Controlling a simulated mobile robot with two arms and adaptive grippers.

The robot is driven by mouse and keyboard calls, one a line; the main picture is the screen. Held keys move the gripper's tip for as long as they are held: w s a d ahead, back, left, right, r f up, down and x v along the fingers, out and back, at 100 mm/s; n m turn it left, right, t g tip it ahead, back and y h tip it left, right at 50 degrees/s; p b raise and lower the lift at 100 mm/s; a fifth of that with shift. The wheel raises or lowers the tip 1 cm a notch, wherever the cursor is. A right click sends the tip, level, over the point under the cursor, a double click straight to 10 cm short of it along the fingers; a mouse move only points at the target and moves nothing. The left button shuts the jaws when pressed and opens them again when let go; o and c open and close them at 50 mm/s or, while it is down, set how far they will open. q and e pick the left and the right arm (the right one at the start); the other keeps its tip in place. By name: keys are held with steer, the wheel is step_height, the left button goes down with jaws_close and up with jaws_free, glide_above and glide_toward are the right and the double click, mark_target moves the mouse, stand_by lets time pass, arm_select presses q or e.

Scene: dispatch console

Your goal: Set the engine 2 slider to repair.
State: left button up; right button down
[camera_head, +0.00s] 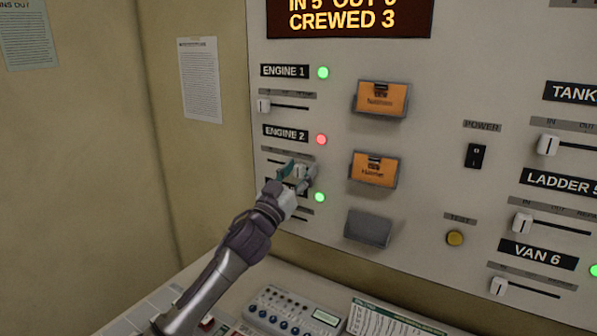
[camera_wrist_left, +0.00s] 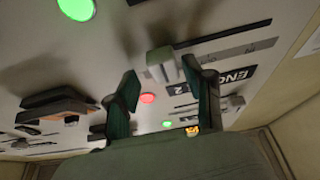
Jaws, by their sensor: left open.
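The ENGINE 2 label (camera_head: 286,133) is on the upright panel, with a lit red lamp (camera_head: 321,139) to its right. The ENGINE 2 slider knob (camera_head: 299,170) is pale and partly hidden by my left gripper (camera_head: 297,173). In the left wrist view, turned upside down, the knob (camera_wrist_left: 160,62) sits near the track end away from the ENGINE 2 label, the right end in the head view. My left gripper (camera_wrist_left: 162,92) is open, its green-lined fingers apart, with the knob just past the tips; contact cannot be told. My right gripper is out of view.
The ENGINE 1 slider (camera_head: 264,105) is above, at its left end, with a green lamp (camera_head: 323,72). A lower row has a green lamp (camera_head: 320,197); my gripper partly covers it. Orange card holders (camera_head: 381,99) are to the right. A desk radio (camera_head: 290,315) is below.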

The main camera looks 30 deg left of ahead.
arm_select(q)
steer(key=shift+a, duration=0.1)
steer(key=shift+s+f, duration=0.1)
steer(key=shift+f, duration=0.05)
steer(key=d+v, duration=0.1)
steer(key=v, duration=1)
steer(key=shift+s+a, duration=0.4)
steer(key=shift+a, duration=0.05)
